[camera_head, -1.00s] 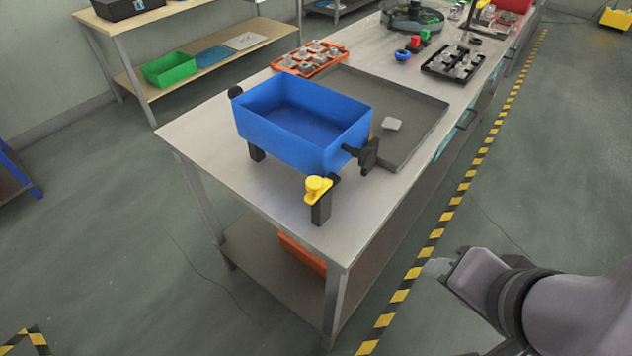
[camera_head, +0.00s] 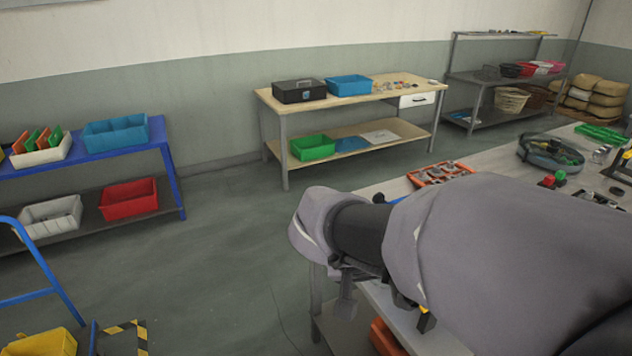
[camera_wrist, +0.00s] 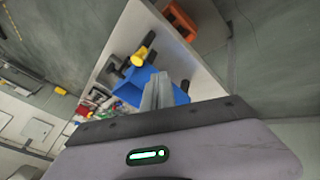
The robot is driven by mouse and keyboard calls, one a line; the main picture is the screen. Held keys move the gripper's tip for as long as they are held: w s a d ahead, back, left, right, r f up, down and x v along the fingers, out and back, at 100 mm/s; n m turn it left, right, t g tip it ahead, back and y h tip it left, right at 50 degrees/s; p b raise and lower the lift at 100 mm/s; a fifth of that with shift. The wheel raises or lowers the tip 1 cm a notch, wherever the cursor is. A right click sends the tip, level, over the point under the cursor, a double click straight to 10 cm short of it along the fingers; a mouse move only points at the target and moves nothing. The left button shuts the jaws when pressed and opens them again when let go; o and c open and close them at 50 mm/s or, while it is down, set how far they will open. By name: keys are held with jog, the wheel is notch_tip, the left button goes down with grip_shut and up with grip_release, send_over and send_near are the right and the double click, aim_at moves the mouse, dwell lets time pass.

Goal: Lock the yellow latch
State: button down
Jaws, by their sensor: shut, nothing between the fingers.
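The yellow latch (camera_wrist: 141,53) shows in the wrist view on a dark post beside the blue tank (camera_wrist: 128,94). A small yellow piece of the latch (camera_head: 427,321) peeks out below my arm in the head view. The angle of the latch is hard to judge. My gripper (camera_wrist: 160,76) is shut and empty, with its fingers in front of the tank in the wrist view. It is apart from the latch, which lies beyond and slightly left of the fingertips. In the head view my arm hides most of the tank and bench.
The steel bench (camera_wrist: 124,38) carries the tank; an orange bin (camera_wrist: 180,21) sits low near it. An orange parts tray (camera_head: 440,173) is farther along the bench. A wooden table (camera_head: 268,98) and a blue shelf (camera_head: 150,146) stand at the back. Open floor lies left of the bench.

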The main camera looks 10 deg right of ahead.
jog(key=shift+s+d, duration=0.1)
jog(key=shift+d, duration=0.1)
jog(key=w+d+f+b, duration=0.2)
jog(key=d+f+b, duration=0.2)
jog(key=d+f, duration=0.4)
jog(key=shift+w+d+f, duration=0.25)
jog(key=shift+d+f, duration=0.1)
jog(key=shift+f, duration=0.15)
jog(key=d, duration=0.1)
jog(key=w+d, duration=0.1)
jog(key=d, duration=0.1)
jog(key=shift+w+d+b, duration=0.1)
jog(key=shift+d+b, duration=0.1)
jog(key=shift+b, duration=0.15)
jog(key=shift+r, duration=0.15)
